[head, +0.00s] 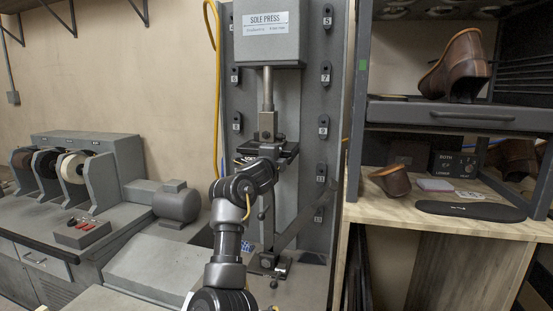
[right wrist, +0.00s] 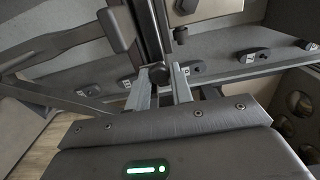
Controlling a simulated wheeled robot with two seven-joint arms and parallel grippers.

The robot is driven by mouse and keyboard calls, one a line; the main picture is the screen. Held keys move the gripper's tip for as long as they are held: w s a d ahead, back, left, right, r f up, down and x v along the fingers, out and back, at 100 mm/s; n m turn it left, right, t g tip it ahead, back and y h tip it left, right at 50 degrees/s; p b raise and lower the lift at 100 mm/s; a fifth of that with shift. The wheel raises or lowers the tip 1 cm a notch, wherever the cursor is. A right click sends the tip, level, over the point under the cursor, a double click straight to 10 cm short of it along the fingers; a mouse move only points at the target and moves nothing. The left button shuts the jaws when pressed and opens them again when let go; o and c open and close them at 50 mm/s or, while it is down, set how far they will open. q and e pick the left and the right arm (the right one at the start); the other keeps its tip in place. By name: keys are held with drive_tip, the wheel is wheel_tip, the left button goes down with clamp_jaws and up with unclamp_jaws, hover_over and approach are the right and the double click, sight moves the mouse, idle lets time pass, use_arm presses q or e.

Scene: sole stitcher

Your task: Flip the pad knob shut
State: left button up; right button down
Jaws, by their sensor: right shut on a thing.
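The sole press (head: 268,35) stands upright in the middle of the head view, with a vertical rod (head: 267,88) running down to a dark pad assembly (head: 285,149). My right arm reaches up to this assembly, and its wrist hides the gripper and the knob in that view. In the right wrist view my right gripper (right wrist: 161,80) has its two grey fingers on either side of a small dark round knob (right wrist: 159,72). The fingers are shut on the knob. My left gripper is in neither view.
A bench grinder with several wheels (head: 72,168) and a grey motor (head: 176,201) stand on the left. A wooden shelf unit (head: 505,228) with shoes and a black sole-shaped mat (head: 470,210) stands close on the right. A yellow hose (head: 217,90) hangs beside the press.

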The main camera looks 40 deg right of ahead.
drive_tip(key=c, duration=1.3)
unclamp_jaws()
drive_tip(key=shift+o, duration=0.2)
drive_tip(key=b+v, duration=0.3)
drive_tip(key=v, duration=0.7)
drive_tip(key=shift+s+a, duration=0.25)
drive_tip(key=shift+a, duration=0.1)
